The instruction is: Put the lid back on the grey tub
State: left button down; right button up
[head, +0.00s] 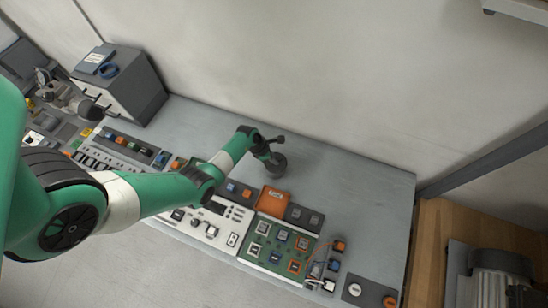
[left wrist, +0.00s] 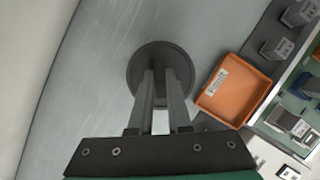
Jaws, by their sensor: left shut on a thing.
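My left gripper (head: 268,154) is over the grey bench, at the far side of the control panels. In the left wrist view its two fingers (left wrist: 160,88) are shut on the middle of a dark grey round piece, which looks like the lid (left wrist: 148,56). The same dark round shape (head: 278,166) shows just under the gripper in the head view. I cannot tell whether the grey tub is beneath it, as the fingers and the disc hide what lies below. No separate open tub shows clearly. My right gripper is not in view.
An orange tray (head: 272,203) lies near the gripper, beside the panel edge; it also shows in the left wrist view (left wrist: 232,92). A green board (head: 272,244) with square buttons is in front. A grey drawer cabinet (head: 140,82) stands back left. The bench (head: 350,190) to the right is clear.

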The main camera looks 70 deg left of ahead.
pick_arm(q)
jog(key=shift+c, duration=1.5)
grip_release()
notch_tip(320, 180, up, 7)
jog(key=p, duration=0.7)
jog(key=shift+r+p, duration=0.1)
jog(key=shift+p, duration=0.2)
grip_shut()
